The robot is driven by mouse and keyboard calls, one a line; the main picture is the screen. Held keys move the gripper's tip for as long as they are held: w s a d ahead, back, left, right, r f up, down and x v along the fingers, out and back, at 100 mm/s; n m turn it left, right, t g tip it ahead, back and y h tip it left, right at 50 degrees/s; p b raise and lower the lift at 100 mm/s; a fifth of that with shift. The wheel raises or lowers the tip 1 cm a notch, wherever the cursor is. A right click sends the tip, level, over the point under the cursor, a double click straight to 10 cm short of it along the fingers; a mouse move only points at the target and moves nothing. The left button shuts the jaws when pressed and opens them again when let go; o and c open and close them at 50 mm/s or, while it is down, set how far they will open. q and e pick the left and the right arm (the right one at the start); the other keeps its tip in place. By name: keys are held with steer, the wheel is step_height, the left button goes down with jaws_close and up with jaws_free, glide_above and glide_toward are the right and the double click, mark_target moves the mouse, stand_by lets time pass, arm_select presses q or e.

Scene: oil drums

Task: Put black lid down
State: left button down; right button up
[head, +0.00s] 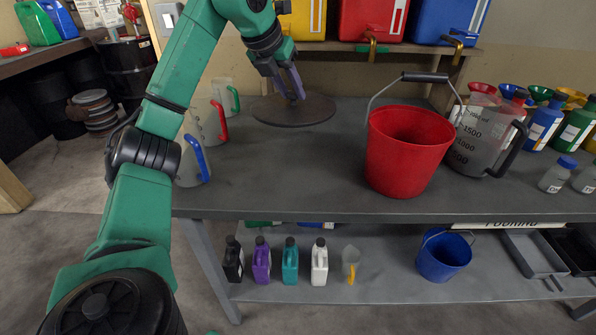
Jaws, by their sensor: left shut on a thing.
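A flat, round, dark lid (322,111) is at the back left of the grey workbench, level with the top. I cannot tell whether it touches the bench or is just above it. My left gripper (294,92) reaches down from above and is shut on the lid near its middle; the fingers hide the part they hold. My right gripper is not in view.
A red bucket (405,155) with its handle up stands right of the lid, beside a clear measuring jug (482,135). Several measuring jugs with coloured handles (193,160) stand at the bench's left edge. The bench front (290,180) is clear. Coloured canisters (370,20) sit on a shelf behind.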

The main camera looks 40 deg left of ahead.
arm_select(q)
steer(key=f+b, duration=0.1)
steer(key=f, duration=0.5)
steer(key=f+b, duration=0.2)
steer(key=f, duration=0.4)
steer(key=f+b, duration=0.1)
steer(key=f, duration=0.6)
steer(key=shift+s+f+b, duration=0.1)
steer(key=shift+s+b, duration=0.15)
steer(key=shift+b, duration=0.05)
steer(key=c, duration=0.6)
jaws_free()
steer(key=shift+o, duration=0.2)
steer(key=v, duration=1.2)
